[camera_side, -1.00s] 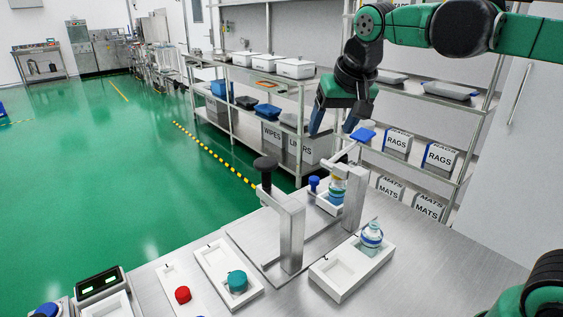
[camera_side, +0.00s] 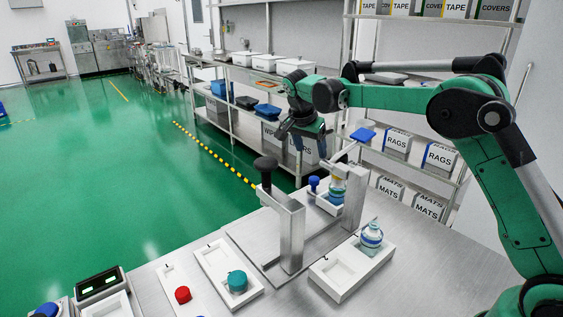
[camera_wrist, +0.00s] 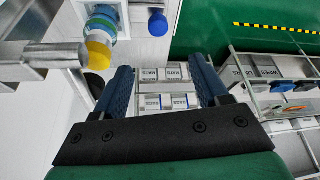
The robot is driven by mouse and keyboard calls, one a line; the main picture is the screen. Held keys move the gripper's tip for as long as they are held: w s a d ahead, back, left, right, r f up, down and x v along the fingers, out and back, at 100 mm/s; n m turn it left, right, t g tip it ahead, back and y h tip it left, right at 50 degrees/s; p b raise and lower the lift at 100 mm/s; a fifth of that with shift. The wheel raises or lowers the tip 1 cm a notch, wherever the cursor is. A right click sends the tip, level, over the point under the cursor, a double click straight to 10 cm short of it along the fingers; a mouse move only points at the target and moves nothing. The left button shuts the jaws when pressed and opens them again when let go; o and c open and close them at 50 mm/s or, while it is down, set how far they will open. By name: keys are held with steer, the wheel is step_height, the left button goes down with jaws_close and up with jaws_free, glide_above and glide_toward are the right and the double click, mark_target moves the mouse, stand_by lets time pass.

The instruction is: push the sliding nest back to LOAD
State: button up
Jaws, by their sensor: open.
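The sliding nest (camera_side: 329,208) is a white tray at the back of the metal fixture, with a blue knob (camera_side: 314,184) at its left end. A bottle with blue, white and yellow parts (camera_side: 337,188) stands in it beside a metal post. In the wrist view the nest (camera_wrist: 138,18), its blue knob (camera_wrist: 157,23) and the bottle (camera_wrist: 103,22) show at the top left. My gripper (camera_side: 303,146) is open and empty, above and slightly left of the knob, apart from it. Its two blue fingers (camera_wrist: 165,80) also show in the wrist view. Any LOAD marking cannot be made out.
A metal bracket with a black knob (camera_side: 265,162) stands in front of the nest. A blue-topped lever (camera_side: 362,134) rises behind it. A white tray (camera_side: 340,287) with another bottle (camera_side: 371,236) lies at right. Red (camera_side: 183,294) and teal (camera_side: 237,281) parts lie front left. Shelves stand behind.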

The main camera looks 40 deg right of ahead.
mark_target(314, 178)
steer(key=x, duration=0.3)
steer(key=a+x, duration=0.1)
steer(key=x, duration=0.5)
steer(key=shift+s+a+f, duration=0.15)
steer(key=shift+f, duration=0.2)
jaws_close()
stand_by(0.9)
